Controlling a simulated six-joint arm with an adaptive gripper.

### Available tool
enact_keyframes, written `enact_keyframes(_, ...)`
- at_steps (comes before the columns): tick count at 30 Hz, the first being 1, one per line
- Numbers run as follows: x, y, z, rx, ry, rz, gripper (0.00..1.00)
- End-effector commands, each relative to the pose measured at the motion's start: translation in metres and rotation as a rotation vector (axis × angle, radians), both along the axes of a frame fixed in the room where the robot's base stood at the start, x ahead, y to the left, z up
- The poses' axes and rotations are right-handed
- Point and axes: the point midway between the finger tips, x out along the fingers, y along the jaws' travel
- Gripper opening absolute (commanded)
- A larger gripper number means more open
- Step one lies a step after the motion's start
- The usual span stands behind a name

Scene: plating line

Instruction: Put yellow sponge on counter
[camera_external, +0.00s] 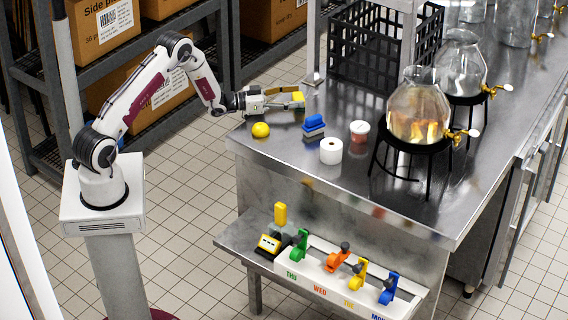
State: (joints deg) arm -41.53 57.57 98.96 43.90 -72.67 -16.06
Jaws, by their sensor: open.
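A small yellow block, which looks like the yellow sponge (298,98), is at the fingertips of my gripper, over the left end of the steel counter (400,190). My gripper (292,99) points right, with its jaws open. The sponge appears between or just beside the fingertips. I cannot tell whether it touches a finger or rests on the counter top.
A yellow round fruit (261,130), a blue block-like item (314,123), a white roll (331,151) and a small jar (360,131) stand nearby. A black crate (372,62) is behind. Glass dispensers (418,108) stand right. A lower shelf (232,240) holds coloured clamp-like items.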

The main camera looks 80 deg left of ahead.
Motion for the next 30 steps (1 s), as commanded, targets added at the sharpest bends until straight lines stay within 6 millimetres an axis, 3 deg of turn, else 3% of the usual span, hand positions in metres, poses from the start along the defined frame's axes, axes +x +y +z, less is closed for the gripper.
enact_keyframes(11,-0.02,0.001,0.002,-0.001,0.001,0.002,0.62)
enact_keyframes(30,-0.104,0.001,0.002,0.0,0.001,0.001,0.62)
